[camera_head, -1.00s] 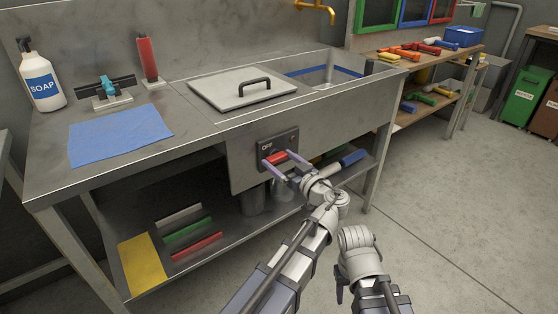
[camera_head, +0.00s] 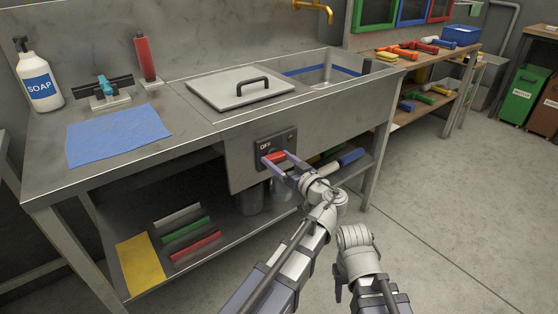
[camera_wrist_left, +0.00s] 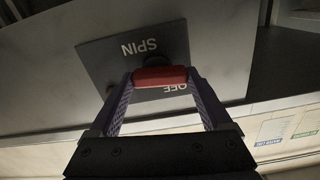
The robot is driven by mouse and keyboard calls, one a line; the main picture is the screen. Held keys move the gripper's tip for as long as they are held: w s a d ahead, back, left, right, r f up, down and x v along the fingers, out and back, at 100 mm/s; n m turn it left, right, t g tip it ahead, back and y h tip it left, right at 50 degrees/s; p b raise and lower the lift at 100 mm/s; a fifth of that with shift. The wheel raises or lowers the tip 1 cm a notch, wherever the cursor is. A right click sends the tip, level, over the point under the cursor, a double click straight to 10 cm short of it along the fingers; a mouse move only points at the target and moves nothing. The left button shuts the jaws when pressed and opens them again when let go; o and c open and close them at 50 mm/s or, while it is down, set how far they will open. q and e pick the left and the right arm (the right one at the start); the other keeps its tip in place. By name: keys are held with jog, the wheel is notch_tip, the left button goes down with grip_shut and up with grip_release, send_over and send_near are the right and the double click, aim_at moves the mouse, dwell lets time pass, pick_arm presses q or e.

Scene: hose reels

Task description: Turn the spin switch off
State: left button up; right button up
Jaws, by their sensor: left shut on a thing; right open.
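The spin switch is a dark plate (camera_head: 289,139) with a red handle (camera_head: 274,157) on the front panel of the steel sink bench. The word OFF shows on the plate's left in the head view. In the left wrist view the plate (camera_wrist_left: 110,62) reads SPIN and OFF, and the red handle (camera_wrist_left: 160,75) lies between my fingertips. My left gripper (camera_head: 275,163) is shut on the red handle, one finger at each end. My right gripper (camera_head: 339,290) hangs at the lower middle, away from the bench, its fingers mostly hidden.
The steel bench holds a soap bottle (camera_head: 40,82), a blue cloth (camera_head: 117,134), a lid (camera_head: 240,86) and a sink (camera_head: 325,76). A lower shelf (camera_head: 150,215) below has coloured bars. Open floor (camera_head: 460,210) lies to the right.

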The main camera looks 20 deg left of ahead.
pick_arm(q)
jog(key=m, duration=1.2)
jog(key=shift+w+d, duration=0.1)
jog(key=shift+m, duration=2.2)
jog(key=o, duration=1.2)
jog(key=shift+c, duration=0.2)
jog(key=shift+d, duration=0.15)
